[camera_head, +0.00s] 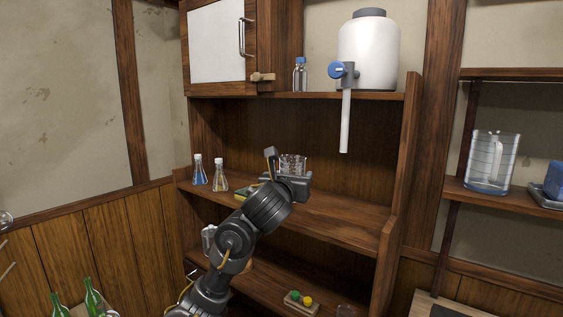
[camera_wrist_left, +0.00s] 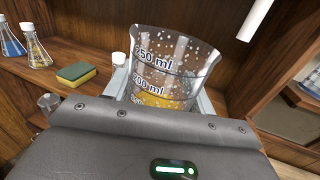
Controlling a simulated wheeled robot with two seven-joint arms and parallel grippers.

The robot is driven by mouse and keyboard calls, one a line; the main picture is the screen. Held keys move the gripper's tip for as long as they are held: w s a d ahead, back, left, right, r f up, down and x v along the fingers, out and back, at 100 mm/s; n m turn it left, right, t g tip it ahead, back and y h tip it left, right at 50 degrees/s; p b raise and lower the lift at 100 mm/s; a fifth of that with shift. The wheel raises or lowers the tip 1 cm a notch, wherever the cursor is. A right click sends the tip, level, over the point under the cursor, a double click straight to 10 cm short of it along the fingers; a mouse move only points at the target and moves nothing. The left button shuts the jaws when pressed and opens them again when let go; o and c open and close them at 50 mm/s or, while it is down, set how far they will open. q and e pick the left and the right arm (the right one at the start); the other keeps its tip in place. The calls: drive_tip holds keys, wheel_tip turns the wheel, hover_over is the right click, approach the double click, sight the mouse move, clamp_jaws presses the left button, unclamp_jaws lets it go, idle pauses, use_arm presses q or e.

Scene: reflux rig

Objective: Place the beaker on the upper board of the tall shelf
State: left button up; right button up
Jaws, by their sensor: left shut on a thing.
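My left gripper (camera_head: 282,166) is shut on a clear glass beaker (camera_head: 293,162) with white speckles and dark volume marks. The beaker looks nearly upright in the left wrist view (camera_wrist_left: 172,65), its sides between the two fingers; yellow-orange shows in its lower part, and its base is hidden by the gripper body. The gripper is in front of the middle board (camera_head: 330,212) of a tall wooden shelf. The shelf's upper board (camera_head: 384,96) is above and behind the beaker. I cannot tell the beaker's exact height over the middle board. My right gripper is not in view.
The upper board carries a blue-capped bottle (camera_head: 300,76) and a white tank (camera_head: 368,55) whose pipe hangs below it. A cabinet (camera_head: 215,42) closes its left. Two flasks (camera_head: 220,177) and a sponge (camera_wrist_left: 76,73) are on the middle board. A pitcher (camera_head: 491,162) stands at right.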

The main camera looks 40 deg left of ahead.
use_arm(q)
drive_tip(key=s+d+f+m+h, duration=0.2)
drive_tip(key=d+f+h, duration=0.25)
drive_tip(key=f, duration=0.35)
drive_tip(key=s+d+f+m+t+h, duration=0.1)
drive_tip(key=d+f+m+h, duration=0.2)
drive_tip(key=d+f, duration=0.4)
drive_tip(key=s+d+f+m+h, duration=0.2)
drive_tip(key=d+f+h, duration=0.2)
drive_tip(key=f, duration=0.5)
drive_tip(key=s+d+f+m+g+h, duration=0.1)
drive_tip(key=s+d+f+m+h, duration=0.2)
drive_tip(key=s+d+f, duration=0.3)
drive_tip(key=s+h, duration=0.1)
drive_tip(key=s, duration=0.2)
drive_tip(key=shift+g+h, duration=0.3)
drive_tip(key=shift+h, duration=0.05)
